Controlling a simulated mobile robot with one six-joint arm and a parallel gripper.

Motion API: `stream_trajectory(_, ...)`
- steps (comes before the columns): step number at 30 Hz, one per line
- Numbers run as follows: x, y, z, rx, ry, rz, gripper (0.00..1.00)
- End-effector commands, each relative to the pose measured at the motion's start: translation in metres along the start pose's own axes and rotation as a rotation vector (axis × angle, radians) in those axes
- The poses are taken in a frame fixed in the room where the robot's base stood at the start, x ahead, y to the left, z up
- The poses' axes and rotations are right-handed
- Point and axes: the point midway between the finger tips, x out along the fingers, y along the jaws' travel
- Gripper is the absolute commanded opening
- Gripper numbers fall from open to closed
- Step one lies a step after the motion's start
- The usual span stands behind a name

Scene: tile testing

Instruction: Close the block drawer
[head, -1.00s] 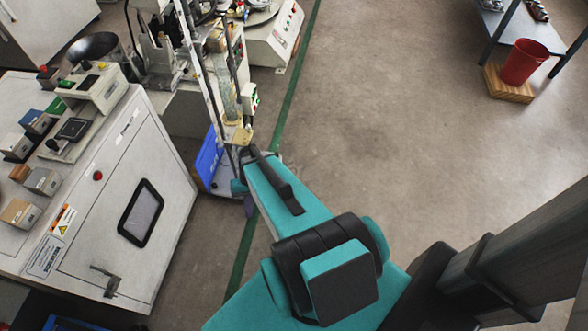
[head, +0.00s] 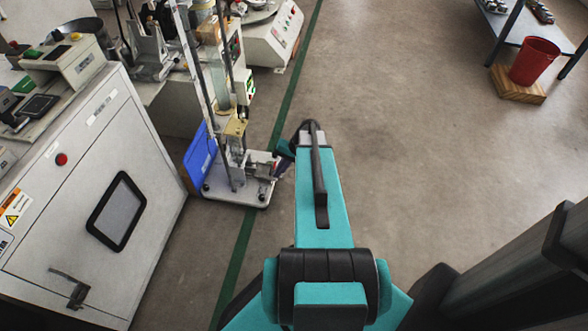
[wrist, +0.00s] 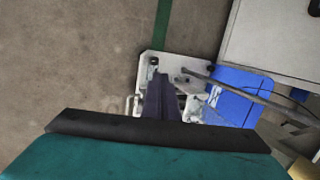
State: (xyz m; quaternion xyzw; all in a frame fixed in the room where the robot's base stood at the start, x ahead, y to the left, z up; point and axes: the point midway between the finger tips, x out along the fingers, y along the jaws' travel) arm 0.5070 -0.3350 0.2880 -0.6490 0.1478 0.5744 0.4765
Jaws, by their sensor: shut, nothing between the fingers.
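I cannot make out a block drawer for certain in either view. My gripper (wrist: 160,85) shows in the wrist view as dark, narrow fingers held together, with nothing between them. The fingers appear over the pale base plate (wrist: 148,66) of a test stand; whether they touch it I cannot tell. In the head view my teal arm reaches forward and hides most of the gripper. The test stand (head: 236,129) stands left of the arm, with its base plate (head: 222,193) low near the floor.
A blue panel (head: 200,160) leans beside the stand and also shows in the wrist view (wrist: 238,97). A grey cabinet (head: 75,160) with a dark window and handle fills the left. A red bucket (head: 533,62) stands at the far right. The floor right of my arm is clear.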

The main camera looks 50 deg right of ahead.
Motion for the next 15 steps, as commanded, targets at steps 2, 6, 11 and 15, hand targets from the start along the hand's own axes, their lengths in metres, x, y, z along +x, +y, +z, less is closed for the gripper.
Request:
stream_trajectory(2, 0.003, 0.02, -0.021, 0.028, 0.034, -0.025, 0.0)
stream_trajectory(6, -0.006, 0.046, -0.05, 0.072, 0.089, -0.065, 0.0)
stream_trajectory(11, -0.019, 0.078, -0.08, 0.119, 0.152, -0.108, 0.0)
stream_trajectory(15, -0.032, 0.102, -0.099, 0.152, 0.2, -0.14, 0.0)
